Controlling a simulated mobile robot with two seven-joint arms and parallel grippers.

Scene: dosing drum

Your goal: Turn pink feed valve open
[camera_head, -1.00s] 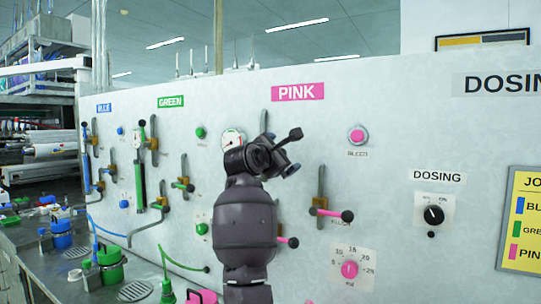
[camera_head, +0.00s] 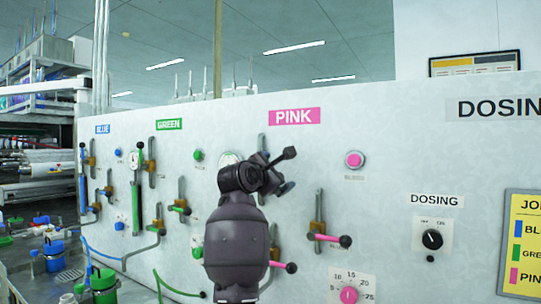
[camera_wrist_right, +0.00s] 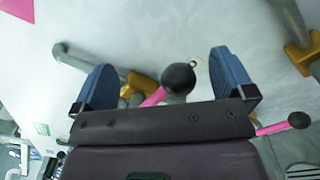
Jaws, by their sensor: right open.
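The panel's pink section carries a PINK label (camera_head: 294,117). My right gripper (camera_head: 284,170) is just below this label in the head view and hides part of the upper pink valve. In the wrist view, the blue fingers of my right gripper (camera_wrist_right: 165,78) are apart. A pink lever with a black ball end (camera_wrist_right: 178,80) shows between them, with a brass valve body (camera_wrist_right: 133,86) behind. I cannot tell contact; the jaws are not closed on it. It appears to be the upper pink valve's lever. My left gripper is not in view.
A lower pink lever (camera_head: 284,267) shows beside my right arm, and another pink lever (camera_head: 332,239) is to its right. A pink bleed button (camera_head: 354,160), a pink dial (camera_head: 348,295) and a DOSING knob (camera_head: 432,239) are further right. Green and blue valves stand left.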

